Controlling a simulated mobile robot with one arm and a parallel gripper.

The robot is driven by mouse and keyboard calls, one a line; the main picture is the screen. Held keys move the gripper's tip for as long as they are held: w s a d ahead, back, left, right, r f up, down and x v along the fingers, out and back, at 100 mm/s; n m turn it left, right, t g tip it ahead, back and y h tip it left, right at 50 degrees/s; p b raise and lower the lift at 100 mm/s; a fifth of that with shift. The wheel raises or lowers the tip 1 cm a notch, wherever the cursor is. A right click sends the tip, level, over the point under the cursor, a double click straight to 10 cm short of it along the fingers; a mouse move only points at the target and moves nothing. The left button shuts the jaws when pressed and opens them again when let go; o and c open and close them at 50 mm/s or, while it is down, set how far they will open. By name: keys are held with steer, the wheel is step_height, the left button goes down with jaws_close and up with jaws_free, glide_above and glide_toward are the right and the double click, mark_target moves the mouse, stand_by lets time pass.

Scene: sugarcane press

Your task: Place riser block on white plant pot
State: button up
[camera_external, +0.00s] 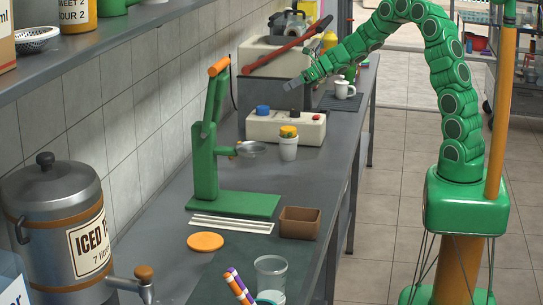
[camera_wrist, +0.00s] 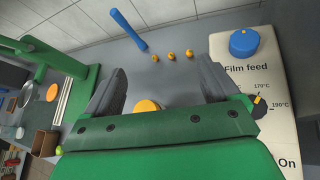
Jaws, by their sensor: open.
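In the wrist view the open fingers (camera_wrist: 162,78) frame a round yellow top (camera_wrist: 147,105), partly hidden by the gripper body. A white tapered pot (camera_external: 288,152) stands on the counter in front of the machine, with a yellow piece (camera_external: 288,131) on top. I cannot tell whether this is the white plant pot. No thing is clearly a riser block; a brown square tapered box (camera_external: 299,224) sits near the counter's front edge.
The cream machine (camera_external: 285,128) has a blue knob (camera_wrist: 243,43). A green press (camera_external: 206,160) stands to the left, with pale strips (camera_external: 232,224) and an orange disc (camera_external: 205,242) nearby. A white mug (camera_external: 343,88) is farther back. A blue rod (camera_wrist: 128,30) lies by the wall.

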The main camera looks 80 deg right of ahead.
step_height(320, 180, up, 7)
steer(key=s+a+m+g+h, duration=0.1)
steer(key=s+m+h, duration=0.1)
steer(key=m+h, duration=0.65)
steer(key=s+a+m+g, duration=0.3)
steer(key=s+a+m, duration=0.1)
steer(key=s+m, duration=0.6)
steer(key=s+a+f+m+g+y, duration=0.1)
steer(key=s+a+m+g, duration=0.2)
steer(key=s+a+m, duration=0.3)
steer(key=s+a+m+g+y, duration=0.2)
steer(key=s+a+m, duration=0.4)
steer(key=s, duration=1.1)
steer(key=s+a+f+m+g+y, duration=0.1)
steer(key=s+a+m+g, duration=0.3)
steer(key=s+a, duration=0.6)
steer(key=shift+s+f+m+g, duration=0.3)
steer(key=shift+s+f+m, duration=0.05)
steer(key=shift+s+m, duration=0.75)
